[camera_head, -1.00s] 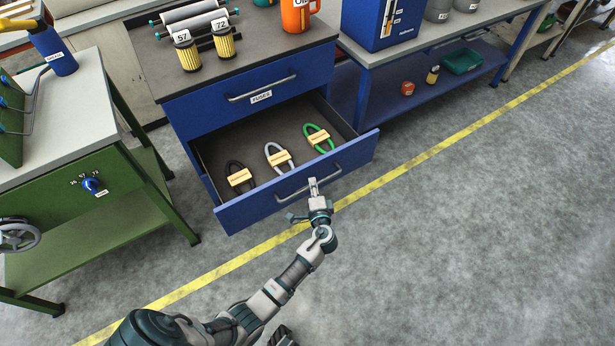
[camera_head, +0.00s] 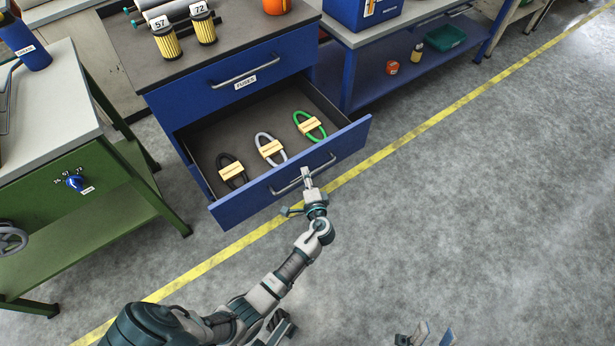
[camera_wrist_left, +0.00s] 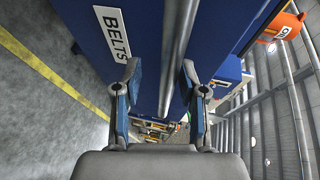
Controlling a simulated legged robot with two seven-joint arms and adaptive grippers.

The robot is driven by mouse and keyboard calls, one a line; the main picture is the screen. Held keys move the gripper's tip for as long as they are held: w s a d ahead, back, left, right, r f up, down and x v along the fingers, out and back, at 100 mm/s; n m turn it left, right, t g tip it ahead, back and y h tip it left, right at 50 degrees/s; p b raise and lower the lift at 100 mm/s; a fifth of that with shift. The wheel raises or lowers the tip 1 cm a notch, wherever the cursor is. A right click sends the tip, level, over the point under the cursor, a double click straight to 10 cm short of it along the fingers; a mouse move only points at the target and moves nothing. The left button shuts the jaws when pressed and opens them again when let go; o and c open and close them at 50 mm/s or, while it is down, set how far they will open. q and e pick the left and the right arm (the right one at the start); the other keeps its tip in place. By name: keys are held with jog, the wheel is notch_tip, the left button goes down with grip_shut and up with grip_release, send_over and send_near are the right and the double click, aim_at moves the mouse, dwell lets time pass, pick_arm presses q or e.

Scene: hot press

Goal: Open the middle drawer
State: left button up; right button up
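The open blue drawer (camera_head: 295,192) juts out below the shut drawer labelled FUSES (camera_head: 240,85). Its front carries a BELTS label (camera_wrist_left: 112,32) in the left wrist view. Inside lie a black belt (camera_head: 231,171), a grey belt (camera_head: 270,150) and a green belt (camera_head: 310,126), each with a tan band. My left gripper (camera_head: 306,176) is at this drawer's handle (camera_head: 322,165). In the left wrist view the bar runs between its two fingers (camera_wrist_left: 162,75), which stand apart and do not close on it. My right gripper (camera_head: 427,336) shows only partly at the bottom edge, its fingers apart.
A green table (camera_head: 75,207) with a dial stands at the left. A blue workbench (camera_head: 400,28) with a lower shelf stands behind at the right. The grey floor at the right is clear beyond a yellow line (camera_head: 405,143).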

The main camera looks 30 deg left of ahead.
pick_arm(q)
jog(key=shift+d+r, duration=0.1)
jog(key=shift+r, duration=0.05)
jog(key=v, duration=1.1)
jog(key=shift+s+d, duration=0.25)
jog(key=shift+s, duration=0.05)
